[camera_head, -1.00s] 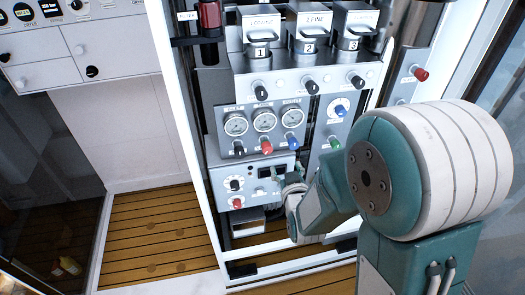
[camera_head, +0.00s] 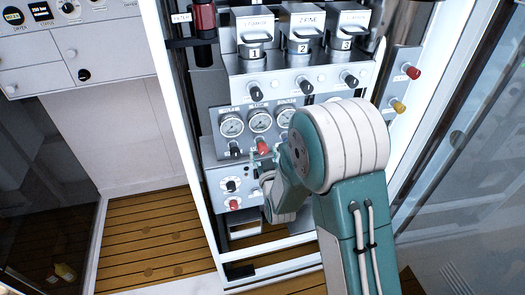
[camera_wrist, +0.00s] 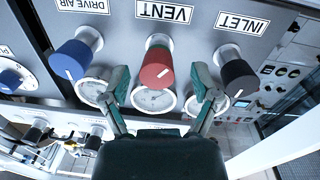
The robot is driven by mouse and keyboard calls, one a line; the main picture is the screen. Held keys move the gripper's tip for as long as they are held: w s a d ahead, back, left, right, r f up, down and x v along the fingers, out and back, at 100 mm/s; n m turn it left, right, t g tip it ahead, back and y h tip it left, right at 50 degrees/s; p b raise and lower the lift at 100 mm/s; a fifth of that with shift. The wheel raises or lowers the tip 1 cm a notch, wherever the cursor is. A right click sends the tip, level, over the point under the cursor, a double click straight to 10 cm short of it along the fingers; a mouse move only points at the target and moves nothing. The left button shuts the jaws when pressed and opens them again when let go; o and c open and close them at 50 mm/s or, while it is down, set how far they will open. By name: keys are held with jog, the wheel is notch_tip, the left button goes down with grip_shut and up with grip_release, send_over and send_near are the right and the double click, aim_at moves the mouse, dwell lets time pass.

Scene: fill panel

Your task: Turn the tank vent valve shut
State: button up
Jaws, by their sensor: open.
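The red vent valve knob (camera_wrist: 157,68) sits under the VENT label (camera_wrist: 163,13) in the wrist view, with a white pointer line on it. It also shows in the head view as a small red knob (camera_head: 263,147) below the gauges. My gripper (camera_wrist: 163,85) is open, with one finger on each side of the red knob and visible gaps between. In the head view my gripper (camera_head: 265,160) is just below the knob, partly hidden by my arm. The wrist view does not clearly show any contact.
A blue drive air knob (camera_wrist: 76,60) and a black inlet knob (camera_wrist: 238,76) flank the vent knob closely. Gauges (camera_head: 259,120) sit behind them. Another red knob (camera_head: 232,204) is lower on the panel. White frame bars (camera_head: 270,272) run below.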

jog(key=shift+w, duration=0.65)
grip_shut()
